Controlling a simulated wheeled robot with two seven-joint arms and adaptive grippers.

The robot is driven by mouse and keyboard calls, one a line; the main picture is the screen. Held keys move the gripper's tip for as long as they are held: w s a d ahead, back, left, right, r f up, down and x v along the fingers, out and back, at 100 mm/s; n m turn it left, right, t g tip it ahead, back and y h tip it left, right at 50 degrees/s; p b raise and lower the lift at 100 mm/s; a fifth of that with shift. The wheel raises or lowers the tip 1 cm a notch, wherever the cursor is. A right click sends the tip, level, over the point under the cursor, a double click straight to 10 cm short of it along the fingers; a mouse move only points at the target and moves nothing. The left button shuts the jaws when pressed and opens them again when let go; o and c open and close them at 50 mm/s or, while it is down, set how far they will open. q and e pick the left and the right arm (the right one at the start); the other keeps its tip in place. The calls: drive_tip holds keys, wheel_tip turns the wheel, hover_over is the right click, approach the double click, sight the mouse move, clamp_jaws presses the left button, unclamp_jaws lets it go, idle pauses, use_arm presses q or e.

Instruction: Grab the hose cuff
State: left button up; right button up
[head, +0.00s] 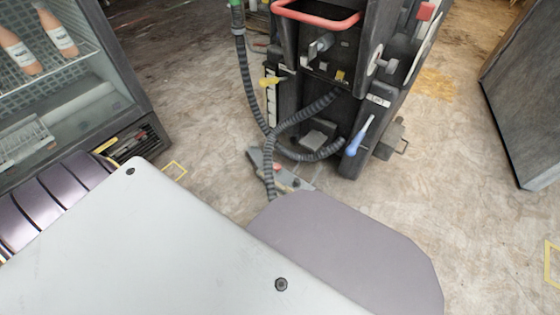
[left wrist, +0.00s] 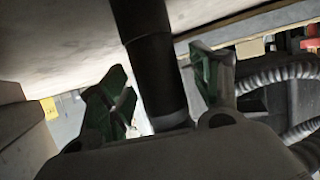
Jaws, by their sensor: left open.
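In the left wrist view, a smooth black tube (left wrist: 155,60), which looks like the hose cuff, runs from the top edge down between my fingers. My left gripper (left wrist: 160,78) is open, with one green-padded finger on each side of the tube. Gaps show beside the tube, and I cannot tell whether either finger touches it. In the head view, the grey ribbed hose (head: 246,90) hangs by the machine, loops and passes out of sight behind a grey shape in front. The cuff and my left gripper are hidden there. My right gripper is in neither view.
A glass-front cooler (head: 70,95) with bottles is at left. A dark panel (head: 525,100) stands at right. Concrete floor (head: 450,165) is clear between.

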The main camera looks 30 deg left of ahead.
use_arm(q)
drive_tip(key=shift+c, duration=0.4)
drive_tip(key=c, duration=1.1)
drive_tip(key=shift+r, duration=0.15)
